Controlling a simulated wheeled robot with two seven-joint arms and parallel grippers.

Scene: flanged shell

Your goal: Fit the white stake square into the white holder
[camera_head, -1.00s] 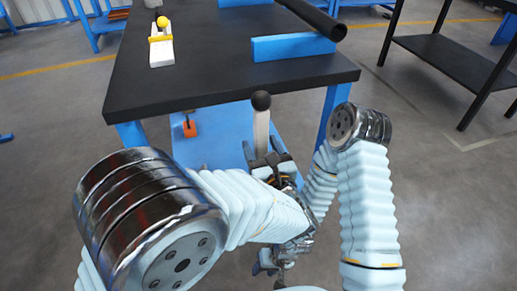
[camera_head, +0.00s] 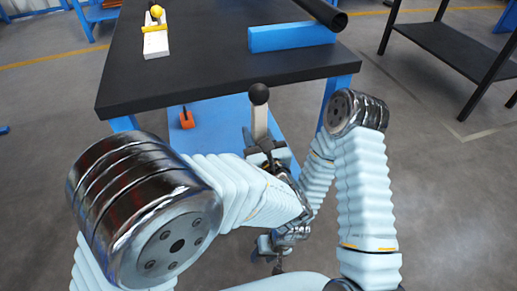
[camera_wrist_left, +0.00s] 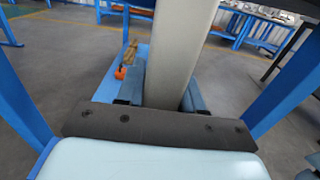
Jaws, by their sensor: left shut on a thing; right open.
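The white stake (camera_head: 260,122) is a pale upright bar with a black ball on its top. My left gripper (camera_head: 267,153) is shut on its lower part, in front of the table's near edge. In the left wrist view the stake (camera_wrist_left: 178,50) rises between the two fingers, and its top is out of frame. A white block with a yellow part and a yellow ball (camera_head: 155,43) lies on the table at the far left; it looks like the white holder. The stake is well apart from it. My right gripper (camera_head: 275,253) is open, low down below the left one, and partly hidden.
The black-topped table (camera_head: 200,70) has blue legs and a blue lower shelf with an orange object (camera_head: 186,119). A blue bar (camera_head: 292,36) and a dark pipe (camera_head: 322,12) lie at the back right. The table's front middle is clear. Another black table (camera_head: 450,50) stands at right.

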